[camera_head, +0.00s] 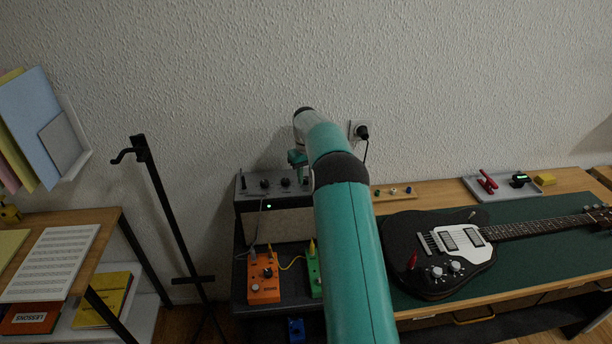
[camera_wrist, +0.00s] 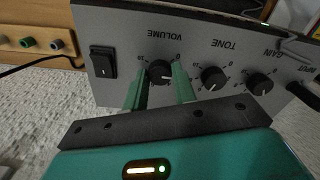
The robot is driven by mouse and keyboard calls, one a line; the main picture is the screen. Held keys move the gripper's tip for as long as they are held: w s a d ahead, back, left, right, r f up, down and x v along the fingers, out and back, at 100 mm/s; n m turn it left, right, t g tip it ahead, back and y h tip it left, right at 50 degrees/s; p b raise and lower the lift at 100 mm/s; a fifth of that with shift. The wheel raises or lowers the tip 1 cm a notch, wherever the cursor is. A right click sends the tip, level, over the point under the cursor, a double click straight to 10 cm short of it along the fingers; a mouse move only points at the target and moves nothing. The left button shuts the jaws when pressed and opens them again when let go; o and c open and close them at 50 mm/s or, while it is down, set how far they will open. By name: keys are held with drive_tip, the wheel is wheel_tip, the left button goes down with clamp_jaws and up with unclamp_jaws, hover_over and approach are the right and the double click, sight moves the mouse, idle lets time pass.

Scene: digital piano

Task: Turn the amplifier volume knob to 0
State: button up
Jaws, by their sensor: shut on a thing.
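The amplifier (camera_head: 248,190) stands behind the pedals in the head view, with its control panel partly behind my arm. In the wrist view its grey panel (camera_wrist: 119,35) appears upside down. The black volume knob (camera_wrist: 160,72) sits under the VOLUME label, between the two green fingers of my gripper (camera_wrist: 160,88). The fingers are shut on the knob from both sides. A light pointer line on the knob points toward the right in this view.
The tone knob (camera_wrist: 214,78) and gain knob (camera_wrist: 259,84) lie right of the volume knob, and a black rocker switch (camera_wrist: 103,61) lies left. An orange pedal (camera_head: 263,279) and a green pedal (camera_head: 314,270) stand before the amplifier. A black guitar (camera_head: 407,236) lies on the bench.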

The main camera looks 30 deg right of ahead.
drive_tip(key=n, duration=0.4)
drive_tip(key=shift+n, duration=0.3)
drive_tip(key=n, duration=0.4)
drive_tip(key=shift+n, duration=0.3)
drive_tip(key=o, duration=1)
wheel_tip(320, 180, up, 14)
